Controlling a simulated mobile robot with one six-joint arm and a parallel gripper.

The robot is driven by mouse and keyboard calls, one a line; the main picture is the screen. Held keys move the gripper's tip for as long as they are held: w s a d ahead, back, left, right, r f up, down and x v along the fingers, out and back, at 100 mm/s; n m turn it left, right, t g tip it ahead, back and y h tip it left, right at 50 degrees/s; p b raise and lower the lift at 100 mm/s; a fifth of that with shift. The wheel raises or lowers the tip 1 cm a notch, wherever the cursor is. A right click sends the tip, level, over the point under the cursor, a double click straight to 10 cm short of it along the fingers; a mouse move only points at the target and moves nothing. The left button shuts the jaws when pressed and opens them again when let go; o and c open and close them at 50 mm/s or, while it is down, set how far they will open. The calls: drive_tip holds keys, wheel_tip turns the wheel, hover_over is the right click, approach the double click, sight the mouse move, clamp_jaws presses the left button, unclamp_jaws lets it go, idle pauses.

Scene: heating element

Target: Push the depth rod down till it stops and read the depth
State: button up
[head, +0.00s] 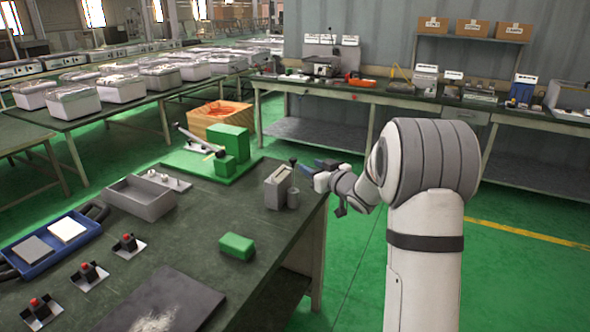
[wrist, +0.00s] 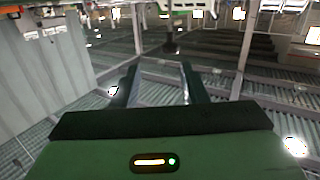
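A grey block (head: 278,188) stands upright near the right edge of the dark green table (head: 180,235). A dark-knobbed rod (head: 293,162), which looks like the depth rod, sticks up from its top. My gripper (head: 312,167) is just right of the knob at about its height, apart from it as far as I can tell. Its fingers look open and empty. In the wrist view, which looks upside down, a dark knob (wrist: 169,46) on a thin stem shows beyond the gap between the open fingers (wrist: 158,70). No depth reading is legible.
A small grey cylinder (head: 293,198) stands beside the block. A green fixture (head: 228,150) with a lever is behind.

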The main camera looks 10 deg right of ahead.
sight(293, 166)
drive_tip(key=w+a+y, duration=0.1)
drive_tip(key=w, duration=0.1)
drive_tip(key=w+a+f, duration=0.1)
drive_tip(key=w+a, duration=0.1)
drive_tip(key=w+a+f+n+y, duration=0.1)
drive_tip(key=w+a, duration=0.1)
drive_tip(key=w, duration=0.1)
drive_tip(key=shift+y, duration=0.3)
drive_tip(key=shift+d, duration=0.1)
drive_tip(key=shift+c, duration=0.4)
clamp_jaws()
